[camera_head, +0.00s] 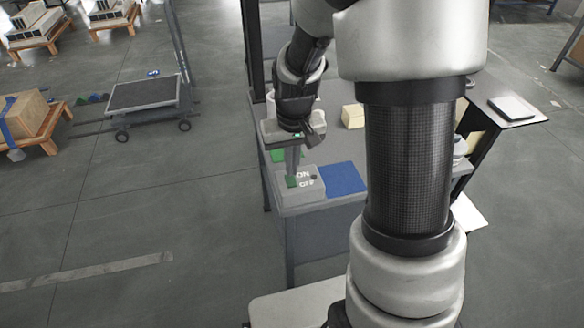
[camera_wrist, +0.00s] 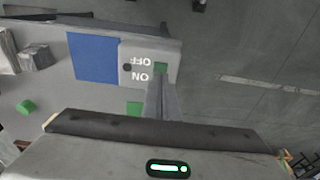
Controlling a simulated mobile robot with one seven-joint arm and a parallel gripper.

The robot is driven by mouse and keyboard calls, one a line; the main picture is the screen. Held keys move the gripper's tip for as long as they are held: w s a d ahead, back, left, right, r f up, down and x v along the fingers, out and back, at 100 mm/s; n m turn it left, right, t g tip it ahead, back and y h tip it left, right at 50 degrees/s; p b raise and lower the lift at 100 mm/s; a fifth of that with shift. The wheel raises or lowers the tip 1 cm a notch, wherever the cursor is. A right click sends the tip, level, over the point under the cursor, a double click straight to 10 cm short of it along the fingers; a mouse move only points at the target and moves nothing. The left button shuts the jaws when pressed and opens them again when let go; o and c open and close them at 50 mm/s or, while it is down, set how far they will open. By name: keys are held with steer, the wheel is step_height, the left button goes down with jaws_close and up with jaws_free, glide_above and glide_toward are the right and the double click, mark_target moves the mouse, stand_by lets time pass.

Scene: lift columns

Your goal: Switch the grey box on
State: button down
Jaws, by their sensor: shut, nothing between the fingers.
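The grey box (camera_head: 301,194) sits at the front left corner of the grey table and carries white ON and OFF lettering. In the wrist view the grey box (camera_wrist: 137,52) appears upside down, with a dark round spot beside the lettering and a green patch (camera_wrist: 161,67) near its edge. My gripper (camera_head: 292,180) points down with its fingertips at the green patch on the box's left side. In the wrist view the shut, empty fingers (camera_wrist: 160,82) reach to that patch and partly cover it. I cannot tell whether they touch it.
A blue mat (camera_head: 344,178) lies right of the box on the table. A yellowish block (camera_head: 352,116) stands farther back, and a green block (camera_wrist: 26,106) shows in the wrist view. My own arm hides much of the table's right side. A flat cart (camera_head: 143,93) stands away on the left.

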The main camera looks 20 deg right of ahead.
step_height(320, 180, up, 11)
steer(key=s, duration=0.1)
steer(key=shift+s+p, duration=0.35)
steer(key=shift+f, duration=0.1)
glide_toward(293, 185)
steer(key=shift+t, duration=0.4)
steer(key=w+f, duration=0.1)
steer(key=f, duration=0.1)
steer(key=w+f, duration=0.1)
steer(key=f, duration=0.1)
steer(key=w+f, duration=0.1)
steer(key=f, duration=0.1)
steer(key=shift+w, duration=0.1)
stand_by(0.3)
